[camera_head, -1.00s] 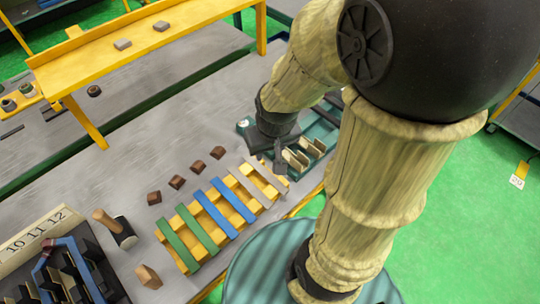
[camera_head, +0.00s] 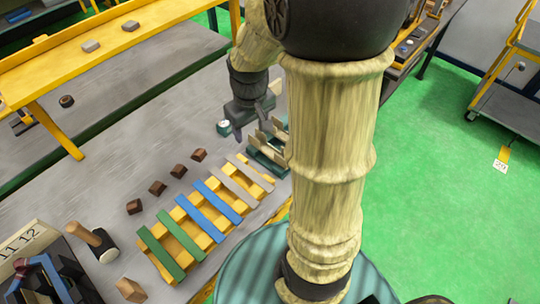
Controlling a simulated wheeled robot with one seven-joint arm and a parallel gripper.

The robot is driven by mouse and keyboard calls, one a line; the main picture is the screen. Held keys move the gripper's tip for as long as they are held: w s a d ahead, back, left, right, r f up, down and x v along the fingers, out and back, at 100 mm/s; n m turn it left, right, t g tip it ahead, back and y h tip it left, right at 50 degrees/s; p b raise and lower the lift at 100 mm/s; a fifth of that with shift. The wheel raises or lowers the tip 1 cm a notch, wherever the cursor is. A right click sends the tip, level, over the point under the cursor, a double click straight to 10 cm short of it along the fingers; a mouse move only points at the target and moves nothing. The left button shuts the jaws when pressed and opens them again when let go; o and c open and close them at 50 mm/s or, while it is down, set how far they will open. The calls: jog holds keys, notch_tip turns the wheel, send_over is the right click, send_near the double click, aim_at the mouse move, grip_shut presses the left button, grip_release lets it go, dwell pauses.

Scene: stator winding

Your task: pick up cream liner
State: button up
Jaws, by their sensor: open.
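Cream liners (camera_head: 276,128) stand upright in a teal tray (camera_head: 269,163) at the far right end of the workbench. My gripper (camera_head: 252,133) points down just above and left of the cream liners, with its fingers apart and nothing visible between them. I cannot tell whether a finger touches a liner. My arm hides the right part of the tray and whatever lies in it.
A yellow rack (camera_head: 199,234) with green, blue and grey strips lies in front of the tray. Several brown blocks (camera_head: 157,187) lie in a row behind it. A mallet (camera_head: 98,243) and a numbered box (camera_head: 27,241) are at left.

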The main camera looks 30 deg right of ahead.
jog(key=w+d+f+n+g+b, duration=0.1)
jog(key=w+d+f+n+b, duration=0.1)
jog(key=w+d, duration=0.3)
jog(key=d+f+b, duration=0.1)
jog(key=d, duration=0.2)
jog(key=shift+d, duration=0.2)
jog(key=shift+w, duration=0.1)
send_over(272, 154)
jog(key=f, duration=1.2)
jog(key=shift+w+a+f, duration=0.15)
jog(key=shift+a, duration=0.05)
jog(key=shift+d+f+p, duration=0.15)
jog(key=shift+f+p, duration=0.3)
jog(key=shift+f, duration=0.85)
jog(key=shift+d+f+p, duration=0.15)
jog(key=shift+f+p, duration=0.25)
jog(key=shift+f, duration=0.9)
